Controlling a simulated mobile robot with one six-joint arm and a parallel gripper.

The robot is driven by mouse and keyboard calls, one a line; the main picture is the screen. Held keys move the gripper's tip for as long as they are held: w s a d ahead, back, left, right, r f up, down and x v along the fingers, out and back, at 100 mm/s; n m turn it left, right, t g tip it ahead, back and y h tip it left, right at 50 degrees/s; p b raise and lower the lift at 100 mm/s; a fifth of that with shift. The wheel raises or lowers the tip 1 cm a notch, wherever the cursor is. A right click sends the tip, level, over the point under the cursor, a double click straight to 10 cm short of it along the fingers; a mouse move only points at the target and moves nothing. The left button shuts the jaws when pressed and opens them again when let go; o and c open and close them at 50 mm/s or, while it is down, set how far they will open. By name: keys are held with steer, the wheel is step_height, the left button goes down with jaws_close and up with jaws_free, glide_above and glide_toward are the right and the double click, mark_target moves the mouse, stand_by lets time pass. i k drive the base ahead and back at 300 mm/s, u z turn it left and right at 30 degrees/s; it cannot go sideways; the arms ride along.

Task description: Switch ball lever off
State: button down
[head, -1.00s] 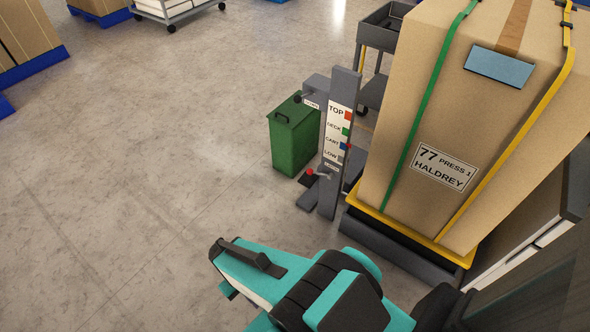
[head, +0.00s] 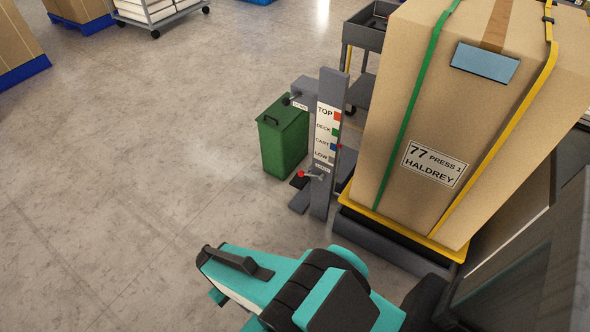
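The ball lever, a short metallic rod with a red ball (head: 300,174), sticks out to the left from low on a grey upright post (head: 322,192). The post carries a label strip reading TOP, DECK, CART and LOW, with coloured marks. The small plate by the lever is too small to read, so its on or off position cannot be told. My teal and black arm is at the bottom centre, nearer the camera than the post and apart from the lever. No gripper fingers can be made out.
A dark-knobbed lever (head: 288,100) is higher on the post, and a small red knob (head: 338,146) is at its right side. A green bin (head: 284,138) stands behind left. A large strapped carton (head: 430,120) on a dark base stands right. Floor at left is clear.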

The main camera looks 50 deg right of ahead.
mark_target(301, 173)
steer(key=i, duration=0.95)
steer(key=u, duration=0.15)
steer(key=k, duration=0.9)
steer(key=z, duration=0.15)
steer(key=i, duration=0.65)
